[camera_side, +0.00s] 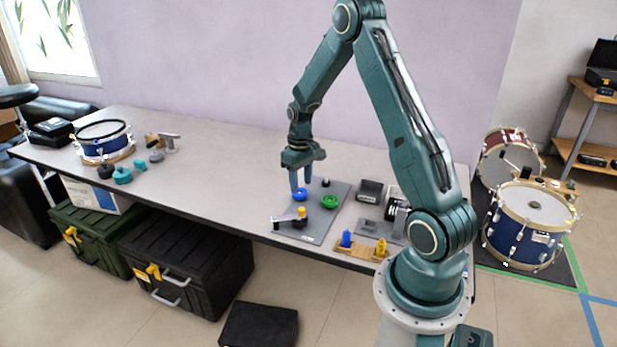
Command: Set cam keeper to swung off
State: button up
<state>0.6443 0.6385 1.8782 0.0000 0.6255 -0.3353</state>
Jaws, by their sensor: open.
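A grey plate (318,230) lies on the table and carries several small parts. A lever-like part with a dark end (278,225) and a yellow knob (303,212) sits at its front left; it may be the cam keeper, but it is too small to read its setting. A blue ring (300,195) and a green ring (330,201) are on the plate behind it, and a small black knob (326,182) is at the back. My gripper (301,184) is open and points down, its fingers over the blue ring's area. I cannot tell whether they touch it.
Right of the plate are a dark grey box (370,190), a grey fixture (380,229) and a wooden tray (357,250) holding blue and yellow pieces. A blue drum (103,145) and small teal and black parts stand at the far left. The table between is clear.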

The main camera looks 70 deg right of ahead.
aim_at(301, 209)
notch_tip(301, 209, down, 10)
jog(key=shift+r, duration=0.15)
dwell(0.3)
grip_shut()
